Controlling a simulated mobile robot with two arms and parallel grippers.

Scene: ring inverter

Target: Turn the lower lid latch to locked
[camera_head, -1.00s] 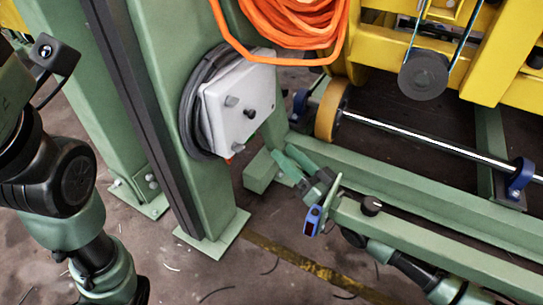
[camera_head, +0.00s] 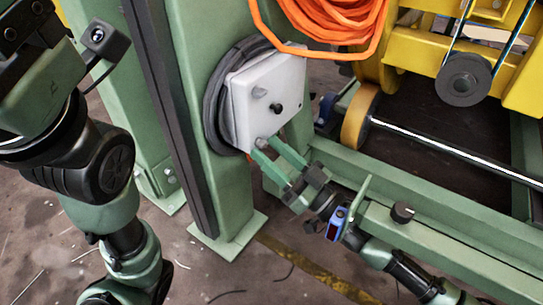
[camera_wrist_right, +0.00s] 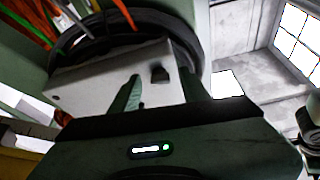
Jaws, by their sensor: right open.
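A pale grey box (camera_head: 285,80) with a lid is fixed to the green post. Its lid carries a grey upper latch (camera_head: 259,92), a dark knob (camera_head: 277,107) and a small grey lower latch (camera_head: 262,141) near the bottom edge. My right gripper (camera_head: 263,146) is open, its two green fingers reaching up to the lower latch, one on each side in this view. Contact cannot be told. In the right wrist view, the fingers (camera_wrist_right: 160,90) point at the box face (camera_wrist_right: 95,80), with a dark knob-like part (camera_wrist_right: 160,74) between them. My left gripper is out of view.
A coiled black hose (camera_head: 213,110) sits behind the box. Orange cable (camera_head: 320,25) hangs just above it. A green beam (camera_head: 440,235) runs below right, near my right arm. A yellow frame with a roller (camera_head: 357,115) stands at right.

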